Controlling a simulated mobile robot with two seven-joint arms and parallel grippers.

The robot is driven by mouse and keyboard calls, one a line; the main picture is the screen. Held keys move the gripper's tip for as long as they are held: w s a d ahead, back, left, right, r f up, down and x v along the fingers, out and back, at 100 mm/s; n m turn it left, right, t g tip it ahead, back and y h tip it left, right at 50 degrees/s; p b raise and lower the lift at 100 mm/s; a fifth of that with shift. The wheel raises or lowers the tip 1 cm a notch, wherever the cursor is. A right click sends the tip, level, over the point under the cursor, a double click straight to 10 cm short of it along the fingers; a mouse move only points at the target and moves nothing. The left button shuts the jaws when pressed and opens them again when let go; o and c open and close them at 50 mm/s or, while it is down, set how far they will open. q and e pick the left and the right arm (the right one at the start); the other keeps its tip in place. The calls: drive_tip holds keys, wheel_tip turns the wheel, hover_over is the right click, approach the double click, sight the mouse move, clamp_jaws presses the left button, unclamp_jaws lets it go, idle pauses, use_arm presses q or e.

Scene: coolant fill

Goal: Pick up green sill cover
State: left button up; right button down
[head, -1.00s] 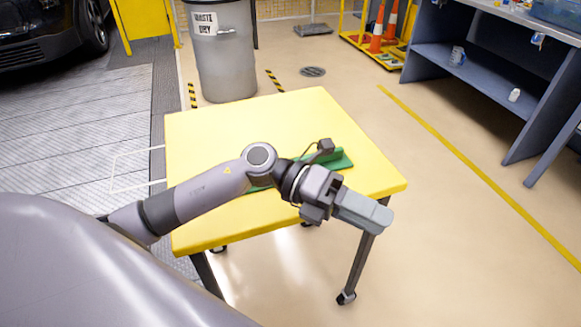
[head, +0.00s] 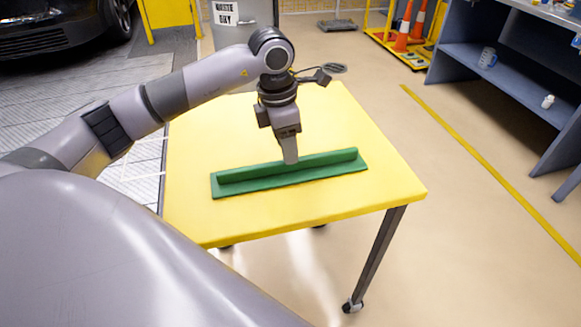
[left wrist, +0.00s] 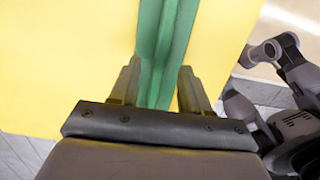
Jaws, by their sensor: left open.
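The green sill cover (head: 245,183) lies on the yellow table (head: 350,205) in the head view, a long strip with a raised ridge running along it. My left gripper (head: 290,158) points down at the middle of the cover, at its ridge. In the left wrist view the cover (left wrist: 165,40) runs lengthwise between the two fingers of the open left gripper (left wrist: 156,95), one finger on each side of the ridge. I cannot tell whether the fingers touch it. My right gripper is not in view.
A grey waste bin (head: 232,30) stands behind the table. Blue-grey shelves (head: 505,80) are at the right and a yellow rack with cones (head: 402,40) is at the back. A car (head: 60,30) is at the far left. The tabletop around the cover is clear.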

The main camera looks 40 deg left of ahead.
use_arm(q)
wheel_tip(320, 180, down, 4)
drive_tip(key=shift+w+d+r, duration=0.15)
drive_tip(key=shift+r, duration=0.1)
drive_tip(key=shift+c, duration=0.3)
clamp_jaws()
drive_tip(key=shift+r, duration=0.1)
